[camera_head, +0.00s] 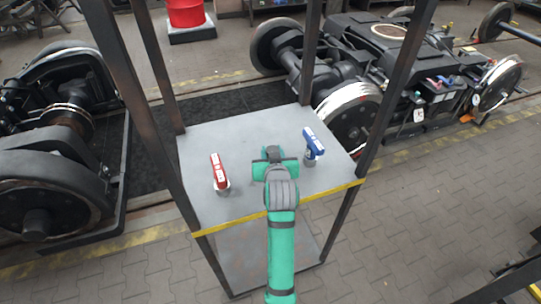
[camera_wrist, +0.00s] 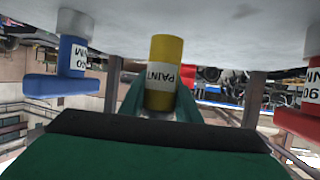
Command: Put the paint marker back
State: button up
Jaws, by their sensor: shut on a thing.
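The paint marker is a yellow cylinder (camera_wrist: 166,50) with a white label reading "PAINT", the print upside down in the wrist view. My gripper (camera_wrist: 160,98) is shut on it, a green finger on each side. In the head view my gripper (camera_head: 273,155) is over the middle of the grey shelf top (camera_head: 225,137), and the marker is hidden behind it. The marker is close to the shelf surface; I cannot tell whether it touches. No holder for the marker is clearly visible.
A red labelled tool (camera_head: 219,170) stands left of my gripper and a blue one (camera_head: 314,142) stands to its right. Dark upright posts (camera_head: 160,65) rise at the shelf's corners. A yellow strip (camera_head: 235,225) marks its front edge. The shelf's back left is clear.

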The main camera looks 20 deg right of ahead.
notch_tip(320, 180, down, 2)
jog(key=shift+f, duration=0.25)
jog(key=shift+a+f, duration=0.1)
jog(key=shift+f, duration=0.05)
jog(key=shift+f, duration=0.1)
jog(key=o, duration=1.1)
jog(key=shift+w, duration=0.1)
jog(key=shift+d, duration=0.2)
jog(key=v, duration=1.2)
jog(key=shift+s+a, duration=0.15)
jog(key=shift+s, duration=0.1)
